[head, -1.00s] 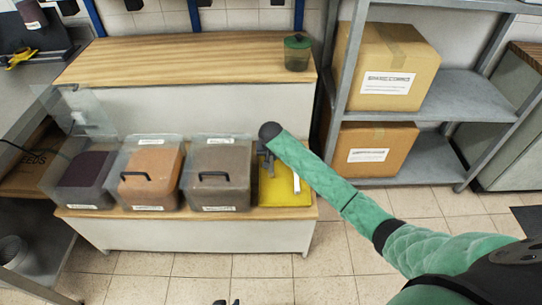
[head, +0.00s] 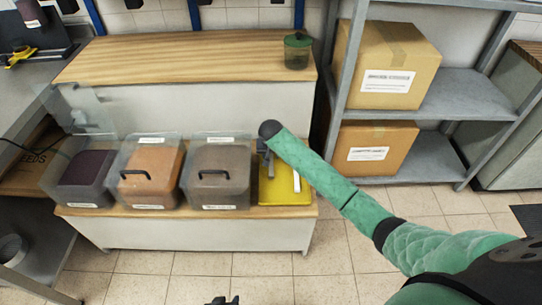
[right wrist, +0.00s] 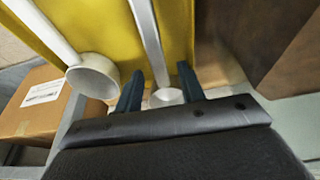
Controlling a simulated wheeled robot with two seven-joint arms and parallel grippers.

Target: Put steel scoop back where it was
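The yellow tray (head: 285,198) sits at the right end of the low wooden shelf. In the right wrist view two pale scoops show against the yellow tray. One scoop (right wrist: 93,76) lies left of the fingers. The other scoop (right wrist: 149,40) runs between the parted fingers (right wrist: 160,82), its cup partly hidden by the gripper body. My left gripper (head: 222,300) barely shows at the bottom edge.
Three lidded bins, purple (head: 85,172), orange (head: 150,175) and brown (head: 217,178), stand left of the tray. A green-lidded jar (head: 297,52) stands on the upper shelf. Cardboard boxes (head: 388,65) fill the grey rack at right. The floor in front is clear.

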